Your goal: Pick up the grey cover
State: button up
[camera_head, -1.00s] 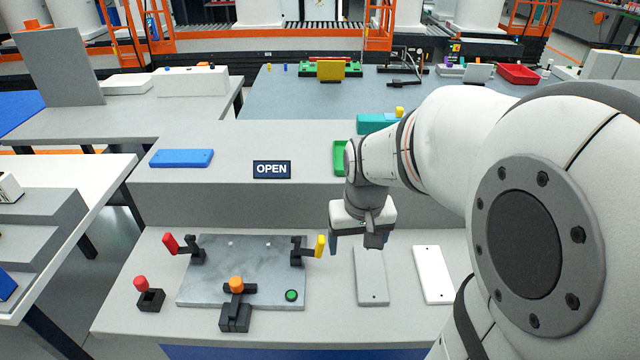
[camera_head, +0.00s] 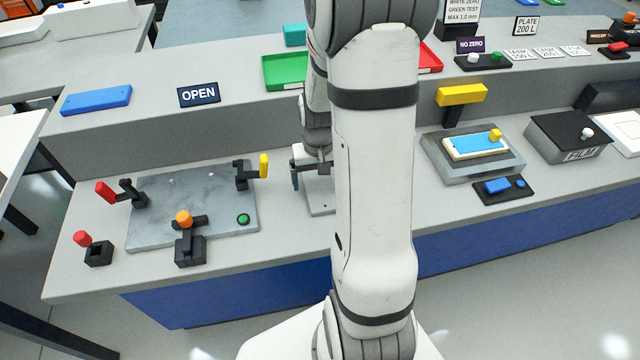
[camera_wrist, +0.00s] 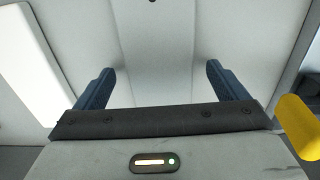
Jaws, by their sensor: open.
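The grey cover (camera_head: 320,203) is a flat light-grey plate lying on the bench, right of the metal fixture plate. My arm hides much of it in the head view. In the wrist view the grey cover (camera_wrist: 152,40) lies beneath and between my fingers, with a small dark hole at its far end. My gripper (camera_head: 310,179) is above it, jaws open, one blue finger on each side in the wrist view (camera_wrist: 158,72). I cannot tell the height left between fingertips and cover. A white cover (camera_wrist: 32,65) lies beside it in the wrist view.
The fixture plate (camera_head: 205,225) stands to the left, with red-, yellow- and orange-handled clamps. The yellow handle (camera_head: 264,166) is close to my gripper and also shows in the wrist view (camera_wrist: 298,125). A raised shelf with a green tray (camera_head: 285,72) is behind.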

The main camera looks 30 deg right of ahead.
jog(key=shift+f, duration=0.35)
jog(key=shift+c, duration=0.3)
